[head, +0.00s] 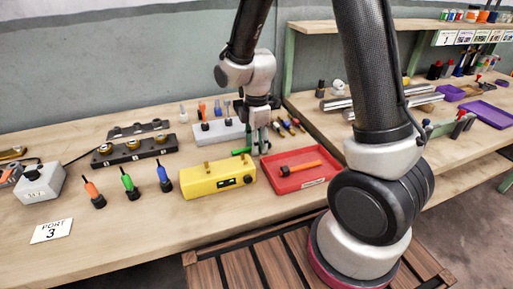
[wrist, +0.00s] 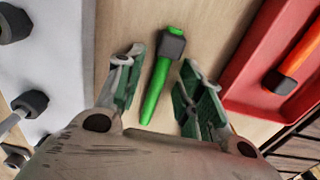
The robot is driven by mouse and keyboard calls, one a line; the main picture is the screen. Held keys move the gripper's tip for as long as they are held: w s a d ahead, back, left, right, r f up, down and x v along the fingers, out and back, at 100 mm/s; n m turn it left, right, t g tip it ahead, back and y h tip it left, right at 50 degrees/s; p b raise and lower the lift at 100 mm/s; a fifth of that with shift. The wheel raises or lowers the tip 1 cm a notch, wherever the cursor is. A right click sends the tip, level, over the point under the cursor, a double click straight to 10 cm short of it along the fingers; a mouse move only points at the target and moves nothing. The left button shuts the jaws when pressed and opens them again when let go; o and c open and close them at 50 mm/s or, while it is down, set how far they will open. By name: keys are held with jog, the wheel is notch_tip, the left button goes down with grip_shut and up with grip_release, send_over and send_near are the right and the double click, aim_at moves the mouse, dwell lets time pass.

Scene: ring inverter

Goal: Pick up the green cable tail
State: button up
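A green cable tail (wrist: 157,82) with a dark square collar near one end lies on the wooden bench, between the yellow box and the grey block. It also shows in the head view (head: 240,151), partly hidden by my gripper. My gripper (wrist: 160,75) is open above it, with one finger on each side of the green body in the wrist view. Gaps show between the fingers and the tail. In the head view my gripper (head: 260,145) points down. Another green piece (head: 129,182) with a black base stands upright at the left, between an orange and a blue one.
A red tray (head: 318,178) holding an orange piece (head: 300,168) is close on the right. A yellow box (head: 217,181) stands in front. A grey block (head: 213,133) with upright pieces is behind. A black socket bar (head: 135,149) lies left.

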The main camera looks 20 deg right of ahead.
grip_shut()
